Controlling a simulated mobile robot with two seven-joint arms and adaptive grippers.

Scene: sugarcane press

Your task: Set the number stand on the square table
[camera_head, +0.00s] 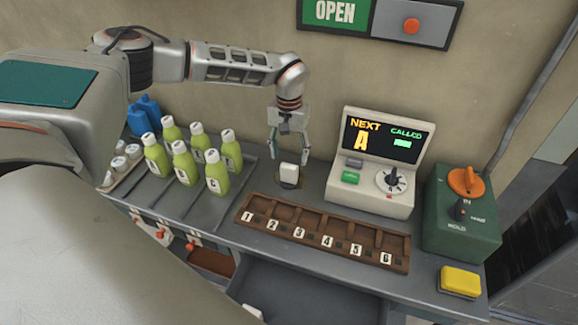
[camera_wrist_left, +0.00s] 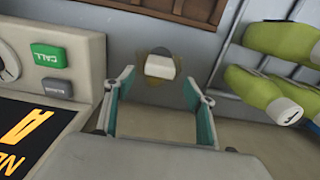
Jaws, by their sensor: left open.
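A small white block (camera_head: 289,173), which may be the number stand, stands on a brownish patch on the grey counter. No number is readable on it. It also shows in the left wrist view (camera_wrist_left: 160,67), just beyond the fingertips and roughly centred between them. My left gripper (camera_head: 289,153) is open above and slightly behind the block, pointing down; its two teal-padded fingers (camera_wrist_left: 157,85) hold nothing. I cannot make out a square table in either view. My right gripper is not in view.
A wooden rack (camera_head: 322,242) numbered 1 to 6 lies in front of the block. Several green bottles (camera_head: 184,163) stand to the left. A call machine (camera_head: 380,165) and a green box (camera_head: 462,222) stand to the right, with a yellow sponge (camera_head: 460,280) near the front edge.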

